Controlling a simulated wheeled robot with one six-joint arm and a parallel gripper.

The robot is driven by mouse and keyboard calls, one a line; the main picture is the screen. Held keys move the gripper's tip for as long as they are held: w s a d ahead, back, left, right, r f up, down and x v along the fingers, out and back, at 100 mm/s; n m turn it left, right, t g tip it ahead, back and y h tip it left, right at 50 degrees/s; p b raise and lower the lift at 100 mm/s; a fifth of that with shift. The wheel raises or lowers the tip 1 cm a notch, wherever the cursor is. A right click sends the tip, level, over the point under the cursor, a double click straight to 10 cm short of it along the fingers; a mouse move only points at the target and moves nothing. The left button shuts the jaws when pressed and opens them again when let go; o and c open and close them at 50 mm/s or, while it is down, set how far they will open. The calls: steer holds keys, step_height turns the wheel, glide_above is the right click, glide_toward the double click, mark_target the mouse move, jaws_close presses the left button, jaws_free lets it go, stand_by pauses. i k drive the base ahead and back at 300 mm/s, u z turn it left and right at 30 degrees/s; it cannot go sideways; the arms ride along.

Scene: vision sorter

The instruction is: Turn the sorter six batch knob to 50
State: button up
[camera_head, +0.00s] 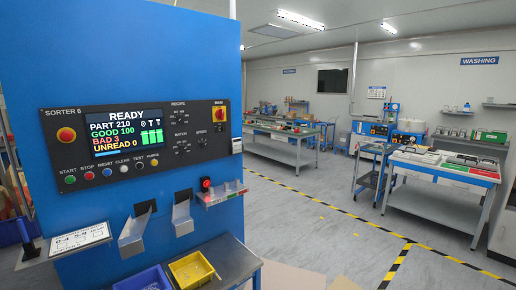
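The blue machine at left carries a dark control panel (152,142) labelled SORTER 6. Its screen (129,133) reads READY, PART 210, GOOD 100, BAD 3, UNREAD 0. A small knob under the word BATCH (182,148) sits right of the screen, below the RECIPE knob (179,118) and left of the SPEED knob (203,141). The batch knob's pointer and scale numbers are too small to read. My gripper does not show in this view.
A red emergency button (66,135) and a red-yellow main switch (221,115) flank the panel. Metal chutes (133,236) jut out below, over a yellow bin (191,270) and a blue bin (150,281). Open grey floor (330,230) lies to the right, before benches.

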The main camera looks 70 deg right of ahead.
mark_target(183, 148)
steer(key=z, duration=1.3)
steer(key=i, duration=0.25)
steer(key=z, duration=0.05)
